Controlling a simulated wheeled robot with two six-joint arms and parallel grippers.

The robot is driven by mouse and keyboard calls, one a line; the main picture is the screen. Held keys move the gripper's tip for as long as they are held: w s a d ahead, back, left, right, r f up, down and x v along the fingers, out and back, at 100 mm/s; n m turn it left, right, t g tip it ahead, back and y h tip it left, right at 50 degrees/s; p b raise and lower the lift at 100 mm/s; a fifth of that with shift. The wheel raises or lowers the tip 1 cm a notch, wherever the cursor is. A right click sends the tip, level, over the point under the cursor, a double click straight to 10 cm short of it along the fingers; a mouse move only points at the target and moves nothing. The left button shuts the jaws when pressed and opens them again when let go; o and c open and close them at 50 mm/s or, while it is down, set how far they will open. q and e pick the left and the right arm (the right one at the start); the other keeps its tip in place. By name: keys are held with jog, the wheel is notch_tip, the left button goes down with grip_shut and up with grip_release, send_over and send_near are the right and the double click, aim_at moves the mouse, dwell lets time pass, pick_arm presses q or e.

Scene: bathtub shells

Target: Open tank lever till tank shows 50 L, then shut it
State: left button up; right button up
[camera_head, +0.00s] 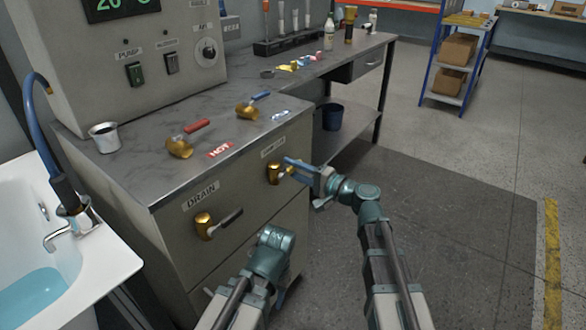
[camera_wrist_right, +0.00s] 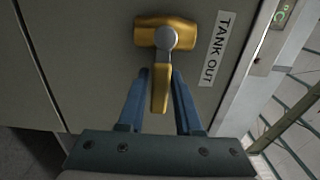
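The tank outlet valve (camera_head: 273,174) is brass and sits on the cabinet front. In the right wrist view its gold lever (camera_wrist_right: 160,88) hangs from a round pivot beside the label "TANK OUT" (camera_wrist_right: 217,48). My right gripper (camera_head: 301,167) is at this lever. Its two blue fingers (camera_wrist_right: 161,82) stand on either side of the handle, with what look like narrow gaps, so it seems open around it. No tank litre reading is legible in either view.
A drain valve (camera_head: 205,226) with a dark handle is left of the tank valve. Red-handled (camera_head: 181,147) and blue-handled (camera_head: 247,109) taps and a metal cup (camera_head: 104,137) stand on the counter. A tub (camera_head: 40,285) with water is at left. Floor at right is clear.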

grip_shut()
dwell(1.1)
